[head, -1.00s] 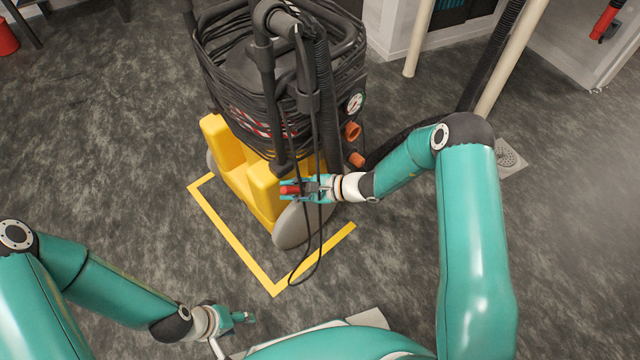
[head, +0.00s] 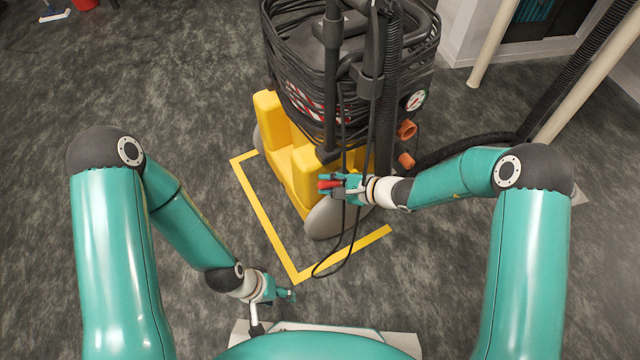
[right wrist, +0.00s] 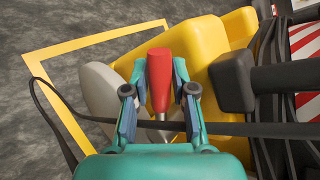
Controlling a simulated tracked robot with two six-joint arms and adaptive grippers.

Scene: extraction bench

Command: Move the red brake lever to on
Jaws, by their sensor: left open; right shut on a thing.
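The red brake lever (head: 328,185) sits low on the side of the yellow-based machine (head: 296,160), by its grey wheel (head: 330,217). My right gripper (head: 334,186) is shut on the lever. In the right wrist view the red lever grip (right wrist: 159,80) stands between the two fingers of my right gripper (right wrist: 158,92), with a metal shaft below it. The on and off marks cannot be made out. My left gripper (head: 288,295) is open and empty, low over the floor at the front, apart from the machine.
A black cable (head: 352,240) hangs in a loop past my right gripper and crosses the right wrist view. Yellow tape (head: 262,222) marks the floor around the machine. Orange ports (head: 406,129) and a black hose lie to the right.

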